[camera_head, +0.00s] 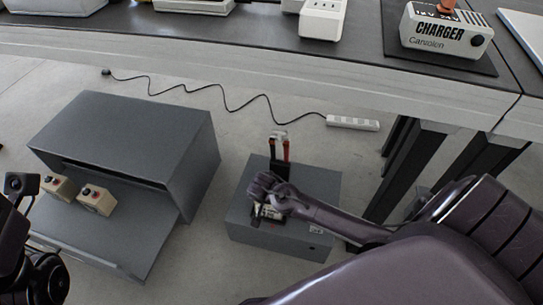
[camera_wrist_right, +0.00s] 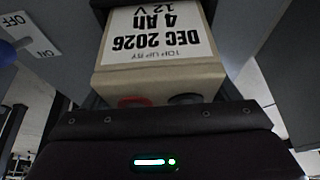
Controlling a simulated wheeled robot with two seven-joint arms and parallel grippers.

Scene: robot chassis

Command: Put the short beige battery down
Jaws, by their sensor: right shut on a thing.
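The short beige battery (camera_wrist_right: 160,68) is between the fingers of my right gripper in the right wrist view. Its label reads DEC 2026, 4 Ah, 12 V, and a red and a dark terminal show at its near edge. In the head view my right gripper (camera_head: 268,208) is over the grey box (camera_head: 318,185) on the floor, and hides most of the battery. I cannot tell whether the battery touches the box. Dark parts of my left arm show at the left edge; its fingers are not clear.
Two beige batteries (camera_head: 96,199) (camera_head: 55,186) sit on the open front of a grey cabinet (camera_head: 130,135). Red and black clamps (camera_head: 280,155) stand at the box's back. A power strip (camera_head: 352,123) lies behind. A table (camera_head: 250,50) with a charger (camera_head: 445,30) spans the back.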

